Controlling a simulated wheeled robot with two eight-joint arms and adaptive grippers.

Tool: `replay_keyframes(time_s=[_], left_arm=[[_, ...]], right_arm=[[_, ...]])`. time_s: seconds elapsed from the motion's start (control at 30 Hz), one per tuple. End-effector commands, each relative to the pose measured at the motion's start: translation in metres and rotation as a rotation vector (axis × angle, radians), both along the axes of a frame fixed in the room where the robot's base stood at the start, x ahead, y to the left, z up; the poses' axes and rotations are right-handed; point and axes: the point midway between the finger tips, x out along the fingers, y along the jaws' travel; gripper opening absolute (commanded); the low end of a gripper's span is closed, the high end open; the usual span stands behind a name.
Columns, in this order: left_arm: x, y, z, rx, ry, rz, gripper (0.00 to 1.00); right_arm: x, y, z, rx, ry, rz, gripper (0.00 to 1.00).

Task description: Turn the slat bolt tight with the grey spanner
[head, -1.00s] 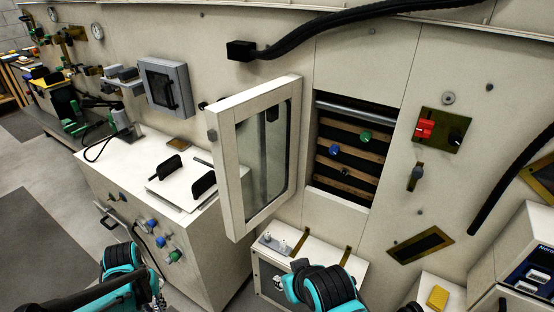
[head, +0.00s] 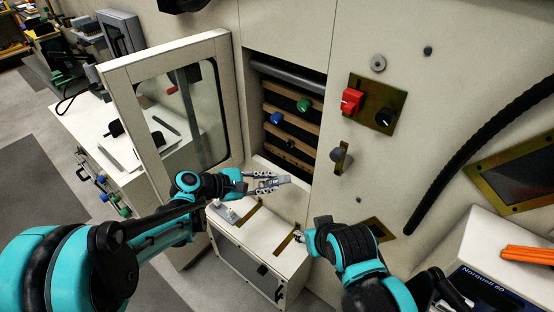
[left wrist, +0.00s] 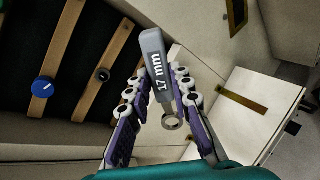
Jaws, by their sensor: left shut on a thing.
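The grey spanner (left wrist: 153,60), marked 17 mm, is held between the fingers of my left gripper (left wrist: 160,88); its ring end shows lower between the fingers. In the head view my left gripper (head: 266,183) is in front of the lower edge of the open hatch. The dark bolt (left wrist: 103,74) sits on a wooden slat inside the hatch, left of the spanner and apart from it. My right gripper (head: 304,236) is low near the white box; its fingers are too unclear to judge.
The hatch door (head: 165,70) stands open at the left. A blue knob (head: 277,118) and a green knob (head: 304,105) sit on other slats. A red switch (head: 351,101) is on the panel at the right. A white box (head: 262,243) stands below the hatch.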

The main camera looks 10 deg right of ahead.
Motion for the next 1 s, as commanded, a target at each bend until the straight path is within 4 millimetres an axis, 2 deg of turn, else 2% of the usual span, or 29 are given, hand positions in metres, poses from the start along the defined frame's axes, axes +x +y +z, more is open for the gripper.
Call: replay_keyframes(time_s=[0.03, 0.2, 0.3, 0.4, 0.87, 1.0], left_arm=[[-0.002, -0.01, 0.01, -0.064, -0.021, 0.066, 0.0], [0.006, -0.03, 0.048, -0.259, -0.108, 0.27, 0.0], [0.011, -0.034, 0.065, -0.338, -0.159, 0.346, 0.0], [0.015, -0.034, 0.074, -0.377, -0.187, 0.379, 0.0], [0.014, -0.032, 0.08, -0.39, -0.196, 0.386, 0.0], [0.023, -0.043, 0.079, -0.39, -0.195, 0.385, 0.0]], right_arm=[[0.0, 0.0, -0.002, 0.0, 0.0, 0.0, 0.4], [0.0, 0.0, -0.007, 0.0, 0.0, 0.0, 0.4], [0.0, 0.0, -0.009, 0.0, 0.0, 0.0, 0.4], [0.0, 0.0, -0.009, 0.0, 0.0, 0.0, 0.4], [0.0, 0.0, -0.01, 0.0, 0.0, 0.0, 0.4], [0.0, 0.0, -0.011, 0.0, 0.0, 0.0, 0.4]])
